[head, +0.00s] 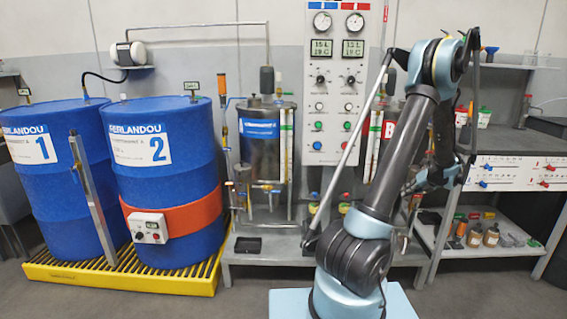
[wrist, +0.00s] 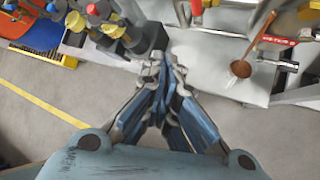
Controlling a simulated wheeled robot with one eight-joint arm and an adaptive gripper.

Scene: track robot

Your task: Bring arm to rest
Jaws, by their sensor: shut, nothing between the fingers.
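My arm (head: 397,150) rises from its base in the lower right of the head view, bends at the top and comes back down behind the upper link. Its gripper end is mostly hidden there by my own arm. In the wrist view my gripper (wrist: 165,72) has its fingertips together, with nothing seen between them. It points toward a grey bench (wrist: 205,75) that carries a black block (wrist: 148,40). I cannot tell from this view how close the fingertips are to the block.
Two blue drums (head: 55,185) (head: 165,165) stand on a yellow pallet (head: 120,278) at left. A glass vessel (head: 265,155) and a control panel (head: 337,85) stand behind my arm. A shelf unit (head: 500,250) with bottles is at right. The wrist view shows open floor (wrist: 50,105) at left.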

